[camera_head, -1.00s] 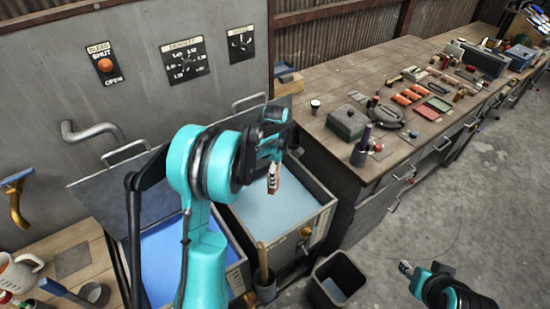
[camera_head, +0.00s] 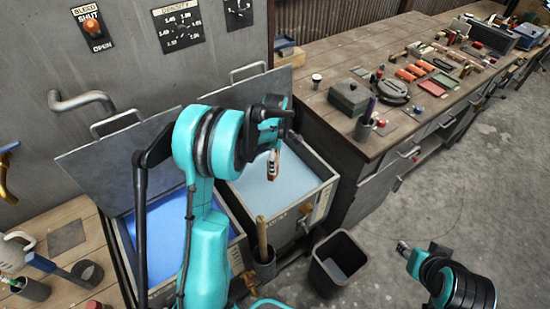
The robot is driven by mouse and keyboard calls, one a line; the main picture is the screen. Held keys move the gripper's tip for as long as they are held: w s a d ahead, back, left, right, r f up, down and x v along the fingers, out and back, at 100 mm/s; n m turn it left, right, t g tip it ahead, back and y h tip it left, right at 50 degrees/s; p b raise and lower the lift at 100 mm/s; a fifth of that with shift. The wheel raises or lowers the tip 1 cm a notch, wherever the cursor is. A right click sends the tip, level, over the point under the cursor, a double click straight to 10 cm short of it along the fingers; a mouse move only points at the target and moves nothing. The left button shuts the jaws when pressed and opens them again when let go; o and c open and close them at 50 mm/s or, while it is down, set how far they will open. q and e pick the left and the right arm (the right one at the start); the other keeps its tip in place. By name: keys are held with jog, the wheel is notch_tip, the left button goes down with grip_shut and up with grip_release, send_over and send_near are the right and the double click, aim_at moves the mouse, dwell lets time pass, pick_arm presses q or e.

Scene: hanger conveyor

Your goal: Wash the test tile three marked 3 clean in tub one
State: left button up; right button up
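Two open tubs stand side by side in the middle. The left tub (camera_head: 240,250) holds deep blue liquid and the right tub (camera_head: 322,196) holds pale blue liquid. No number on either is readable. My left gripper (camera_head: 272,165) points down above the right tub, clear of the liquid. A small reddish-brown and white piece shows at its tip. I cannot tell whether this is tile three or part of the fingers, and no mark 3 is readable. My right gripper (camera_head: 403,249) hangs over the floor at the lower right, its fingers too small to judge.
A black bin (camera_head: 338,262) and a holder with a wooden handle (camera_head: 262,240) stand before the tubs. A wooden workbench (camera_head: 330,62) with a green box (camera_head: 348,98) and many small items runs along the right. Raised metal lids (camera_head: 120,160) stand behind the tubs. The right floor is clear.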

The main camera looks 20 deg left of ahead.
pick_arm(q)
notch_tip(320, 180, down, 6)
jog(key=b, duration=0.4)
jog(key=shift+f, duration=0.2)
notch_tip(320, 180, down, 9)
jog(key=b, duration=0.7)
dwell(4.8)
notch_tip(320, 180, up, 10)
jog(key=p, duration=0.6)
